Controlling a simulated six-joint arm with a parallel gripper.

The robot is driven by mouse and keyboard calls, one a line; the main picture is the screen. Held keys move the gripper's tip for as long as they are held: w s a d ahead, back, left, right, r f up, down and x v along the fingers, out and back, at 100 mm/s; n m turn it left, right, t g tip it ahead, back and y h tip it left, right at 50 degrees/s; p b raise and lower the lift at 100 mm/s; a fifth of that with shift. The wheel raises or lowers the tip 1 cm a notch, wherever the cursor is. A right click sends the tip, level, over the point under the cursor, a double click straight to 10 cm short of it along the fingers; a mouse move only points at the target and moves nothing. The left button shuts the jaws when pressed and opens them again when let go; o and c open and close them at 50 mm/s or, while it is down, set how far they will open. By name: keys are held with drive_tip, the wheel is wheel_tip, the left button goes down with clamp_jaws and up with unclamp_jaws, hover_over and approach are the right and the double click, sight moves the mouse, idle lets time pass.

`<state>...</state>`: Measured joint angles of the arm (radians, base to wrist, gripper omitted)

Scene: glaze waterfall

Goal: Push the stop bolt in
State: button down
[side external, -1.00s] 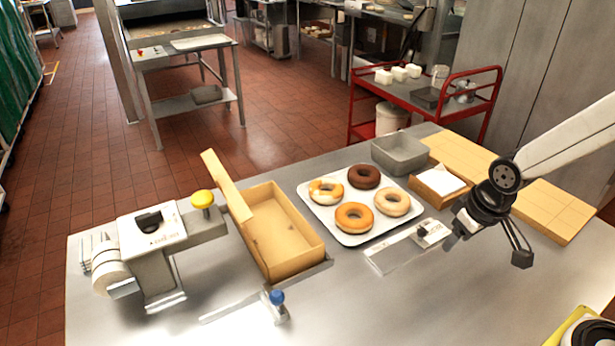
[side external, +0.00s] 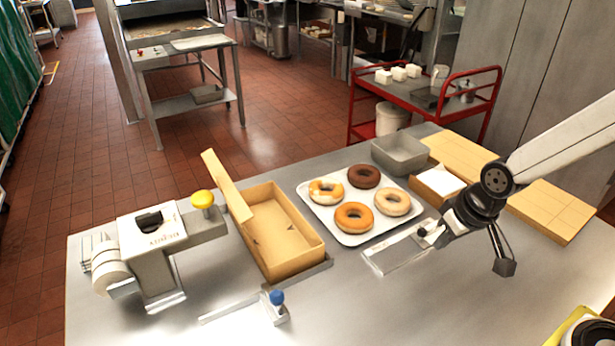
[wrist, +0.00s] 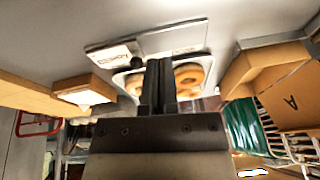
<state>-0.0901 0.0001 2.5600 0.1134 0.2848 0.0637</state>
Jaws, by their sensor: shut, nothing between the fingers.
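A blue-knobbed fitting (side external: 277,298) stands on a small metal block at the table's front, by a flat metal strip. A flat metal plate (side external: 395,254) with a small dark-topped fitting lies right of centre. I cannot tell for certain which part is the stop bolt. My gripper (side external: 440,239) is low, tilted toward the plate's right end; contact is unclear. In the wrist view my gripper's fingers (wrist: 158,68) are together and empty, with the plate (wrist: 170,40) beyond them.
A white tray (side external: 310,197) of several doughnuts lies behind the plate. An open cardboard box (side external: 315,248) stands left of it. A grey bin (side external: 400,153) and cartons (side external: 550,211) stand behind my arm.

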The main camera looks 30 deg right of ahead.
sight(273, 294)
drive_tip(key=s+a+r+m+t+y, duration=0.1)
drive_tip(key=s+a+r+m+t, duration=0.1)
drive_tip(key=a+m, duration=0.4)
drive_tip(key=s+a+r+m+t+y, duration=0.2)
drive_tip(key=a+m, duration=0.3)
drive_tip(key=a, duration=1.2)
drive_tip(key=shift+s+m, duration=0.4)
drive_tip(key=shift+s, duration=0.3)
drive_tip(key=shift+w, duration=0.15)
drive_tip(key=shift+x, duration=4.95)
drive_tip(key=shift+w+a, duration=0.35)
drive_tip(key=shift+w, duration=0.25)
drive_tip(key=shift+w+a, duration=0.3)
drive_tip(key=shift+w, duration=0.35)
drive_tip(key=shift+w+a, duration=0.35)
drive_tip(key=shift+w, duration=0.25)
